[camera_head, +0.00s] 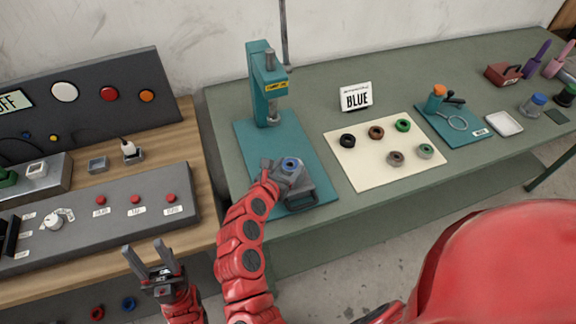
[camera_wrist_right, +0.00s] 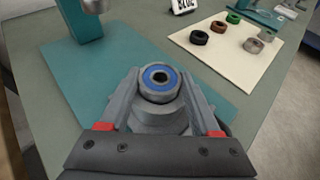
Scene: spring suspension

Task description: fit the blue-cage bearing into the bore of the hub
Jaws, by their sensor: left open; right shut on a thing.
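The blue-cage bearing (camera_head: 290,163) is a dark-centred ring with a blue band; it also shows in the right wrist view (camera_wrist_right: 160,79). My right gripper (camera_head: 283,172) is shut on it, with a finger at each side. The grey hub (camera_wrist_right: 160,120) is directly below the bearing, on the teal press base. The bearing looks level over it; whether it is in the bore or just above is hidden. My left gripper (camera_head: 153,254) is open and empty, low at the front, away from the hub.
A teal press (camera_head: 266,85) stands behind the hub. A cream mat (camera_head: 375,172) with several other bearings lies to the right, by a BLUE sign (camera_head: 356,97). A control panel (camera_head: 100,215) with red buttons is at left.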

